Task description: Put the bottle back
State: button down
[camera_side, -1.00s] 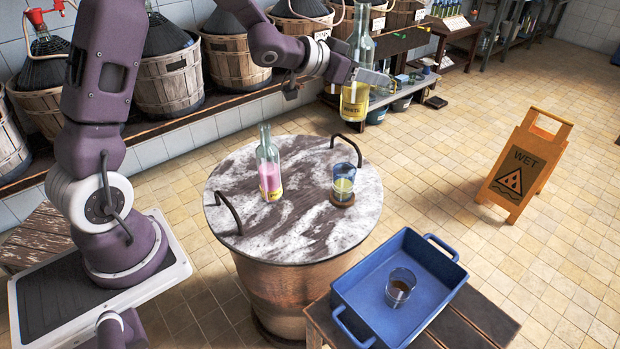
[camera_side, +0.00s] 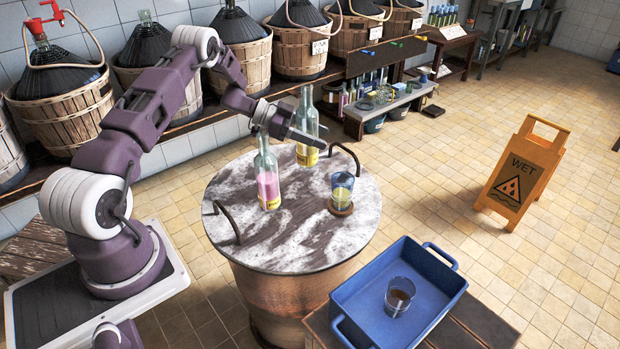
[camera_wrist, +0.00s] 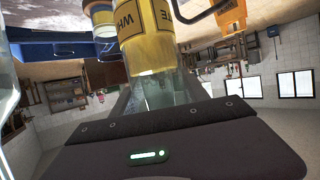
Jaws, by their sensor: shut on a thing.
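My gripper (camera_side: 306,137) is shut on a clear bottle with a yellow label (camera_side: 307,155) reading partly "WHITE" in the wrist view (camera_wrist: 150,30). The bottle is upright near the back of the round marble-patterned barrel top (camera_side: 240,255). I cannot tell whether its base touches the top. A second bottle (camera_side: 267,180), with pink contents and a yellow label, stands just left of it. A glass with yellowish liquid (camera_side: 342,186) stands on a brown coaster to the right.
A blue tray (camera_side: 440,290) holding a glass of dark liquid (camera_side: 399,297) sits at front right. Dark handles (camera_side: 345,155) rise from the barrel top's rim. Demijohn baskets (camera_side: 298,53) line the back wall. A yellow WET sign (camera_side: 517,172) stands on the floor at right.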

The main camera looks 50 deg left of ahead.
aim_at(315, 158)
notch_tip(315, 158, down, 8)
jog(key=shift+f, duration=0.1)
jog(key=shift+f, duration=0.15)
jog(key=c, duration=0.6)
grip_release()
jog(key=shift+s+a+r, duration=0.15)
jog(key=shift+a+r, duration=0.05)
jog(key=shift+r, duration=0.1)
jog(key=v, duration=1.1)
jog(key=shift+s+a+r, duration=0.1)
jog(key=shift+s, duration=0.05)
